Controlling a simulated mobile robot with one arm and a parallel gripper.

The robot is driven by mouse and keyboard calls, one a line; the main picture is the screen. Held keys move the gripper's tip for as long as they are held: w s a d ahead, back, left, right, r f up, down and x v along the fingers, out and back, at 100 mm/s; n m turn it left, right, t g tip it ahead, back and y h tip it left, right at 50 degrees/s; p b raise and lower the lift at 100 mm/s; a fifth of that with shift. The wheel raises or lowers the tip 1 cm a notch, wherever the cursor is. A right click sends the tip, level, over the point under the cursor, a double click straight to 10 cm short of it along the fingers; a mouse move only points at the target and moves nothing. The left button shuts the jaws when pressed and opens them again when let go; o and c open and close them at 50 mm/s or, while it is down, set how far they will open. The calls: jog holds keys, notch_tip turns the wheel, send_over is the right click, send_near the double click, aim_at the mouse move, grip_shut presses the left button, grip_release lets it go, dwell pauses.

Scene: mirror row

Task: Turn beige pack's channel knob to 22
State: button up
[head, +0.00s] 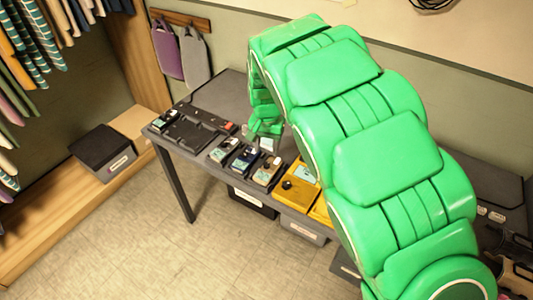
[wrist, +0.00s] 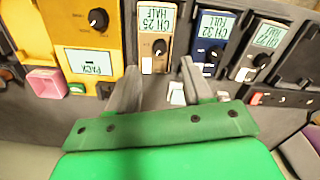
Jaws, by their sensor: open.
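The beige pack (wrist: 147,34) is upright in the row in the wrist view, with a label reading upside down as CH 25 HALF. Its black channel knob (wrist: 159,47) sits below the label, with a pale pointer mark. In the head view the beige pack (head: 268,172) stands on the dark table, partly near my green gripper (head: 265,137). In the wrist view my gripper (wrist: 160,76) is open, its two grey fingers pointing toward the beige pack on either side of the knob's line. The fingers appear short of the knob, and nothing is between them.
A yellow pack (wrist: 75,20) stands left of the beige pack in the wrist view. A navy pack (wrist: 211,35) reading CH 32 FULL and a pale pack (wrist: 262,55) stand to its right.

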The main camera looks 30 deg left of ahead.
aim_at(266, 164)
jog(key=shift+r, duration=0.5)
jog(key=m, duration=0.5)
jog(key=shift+w+r+m, duration=0.1)
jog(key=shift+m, duration=0.2)
jog(key=m, duration=0.4)
jog(key=shift+m, duration=0.3)
jog(key=m, duration=0.3)
jog(key=shift+f, duration=4.05)
jog(key=shift+c, duration=0.3)
grip_shut()
